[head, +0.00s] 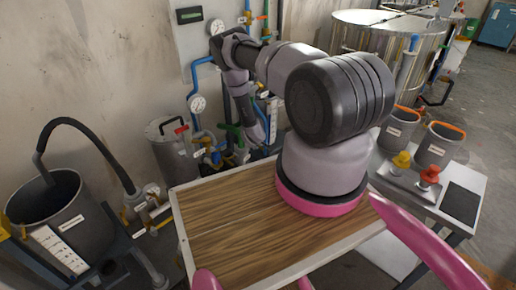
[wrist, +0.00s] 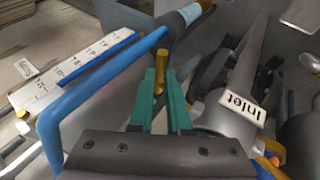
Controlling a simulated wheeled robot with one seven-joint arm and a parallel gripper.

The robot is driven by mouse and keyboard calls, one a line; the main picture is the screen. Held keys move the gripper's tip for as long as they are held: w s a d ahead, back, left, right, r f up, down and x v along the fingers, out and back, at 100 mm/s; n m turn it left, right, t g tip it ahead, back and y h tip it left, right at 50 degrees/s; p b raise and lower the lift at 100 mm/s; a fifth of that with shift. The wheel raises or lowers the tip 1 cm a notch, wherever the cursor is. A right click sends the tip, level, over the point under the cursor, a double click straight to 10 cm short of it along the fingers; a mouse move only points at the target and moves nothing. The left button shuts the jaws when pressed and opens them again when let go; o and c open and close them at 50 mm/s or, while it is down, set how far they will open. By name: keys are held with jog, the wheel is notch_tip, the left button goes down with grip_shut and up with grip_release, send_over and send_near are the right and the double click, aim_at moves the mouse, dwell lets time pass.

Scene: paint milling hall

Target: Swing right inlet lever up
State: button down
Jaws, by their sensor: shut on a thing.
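My gripper (wrist: 160,90) shows in the wrist view with two green fingers pointing up the picture. They are shut on a narrow yellow lever (wrist: 160,74), whose end shows between the fingertips. The rest of that lever is hidden by the fingers. A white label reading "Inlet" (wrist: 236,106), upside down, sits on grey pipework just right of the fingers. In the head view my arm reaches down to the wall pipework, and the fingers and held lever are too small to tell apart from the coloured pipes and valves.
A bent blue pipe (wrist: 88,82) runs close left of the fingers, beside a white marked scale (wrist: 75,64). A steel tank (head: 388,42) stands behind my arm. A dark bucket (head: 50,205) with a hose is at left. A wooden-topped table (head: 225,225) is in front.

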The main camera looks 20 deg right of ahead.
jog(key=shift+s+a+r+n+t+h, duration=0.15)
jog(key=shift+r+t+h, duration=0.15)
jog(key=shift+h, duration=0.3)
jog(key=shift+w+a+r+n+t+h, duration=0.1)
jog(key=shift+r+n+t+h, duration=0.15)
jog(key=shift+h, duration=0.35)
jog(key=shift+s+a+r+n+t+h, duration=0.1)
jog(key=shift+r+t+h, duration=0.25)
jog(key=shift+h, duration=0.25)
jog(key=c, duration=0.9)
grip_release()
jog(key=shift+o, duration=0.2)
jog(key=v, duration=1)
jog(key=shift+s+a+r, duration=0.15)
jog(key=shift+s+a, duration=0.05)
jog(key=shift+a, duration=0.15)
